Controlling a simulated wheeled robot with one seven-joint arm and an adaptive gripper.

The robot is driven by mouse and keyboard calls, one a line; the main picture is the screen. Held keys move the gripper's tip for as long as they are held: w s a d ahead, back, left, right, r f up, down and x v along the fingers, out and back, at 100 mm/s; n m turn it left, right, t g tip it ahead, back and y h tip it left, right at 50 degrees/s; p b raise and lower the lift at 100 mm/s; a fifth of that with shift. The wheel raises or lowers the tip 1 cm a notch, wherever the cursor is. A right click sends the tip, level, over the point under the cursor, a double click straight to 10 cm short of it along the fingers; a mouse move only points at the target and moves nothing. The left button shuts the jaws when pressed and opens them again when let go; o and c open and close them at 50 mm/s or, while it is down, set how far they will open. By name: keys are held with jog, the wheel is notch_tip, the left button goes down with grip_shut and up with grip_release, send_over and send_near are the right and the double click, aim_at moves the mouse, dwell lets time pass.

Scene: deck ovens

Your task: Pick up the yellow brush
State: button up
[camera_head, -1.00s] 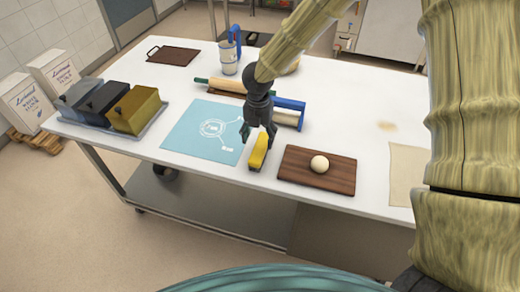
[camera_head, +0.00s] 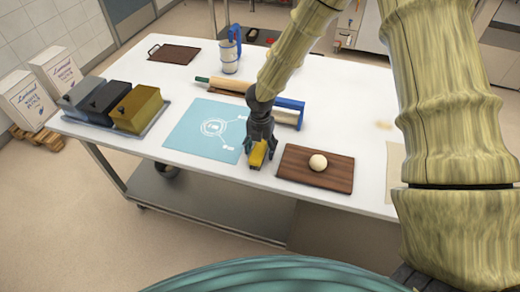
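The yellow brush (camera_head: 257,156) lies on the white table near its front edge, between the blue mat and the dark wooden board. My gripper (camera_head: 260,150) points down over the brush, with one dark finger on each side of it. The fingers look spread apart. I cannot tell whether they touch the brush. The gripper hides the far part of the brush.
The wooden board (camera_head: 299,180) with a dough ball (camera_head: 318,163) is close on the right. The blue mat (camera_head: 185,140) is close on the left. A rolling pin (camera_head: 225,87) and a blue-handled tool (camera_head: 290,103) lie behind. Lidded tins (camera_head: 136,108) stand at the left.

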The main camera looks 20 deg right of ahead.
aim_at(260, 145)
jog(key=c, duration=1.2)
jog(key=shift+r, duration=0.15)
jog(key=shift+r+b, duration=0.55)
notch_tip(260, 145, up, 2)
jog(key=shift+b, duration=0.6)
jog(key=s+a+r+b, duration=0.1)
jog(key=s+a+b, duration=0.2)
jog(key=s, duration=1.2)
jog(key=b, duration=0.2)
jog(key=shift+s+r+b, duration=0.3)
jog(key=shift+s+b, duration=0.05)
jog(key=shift+a, duration=0.1)
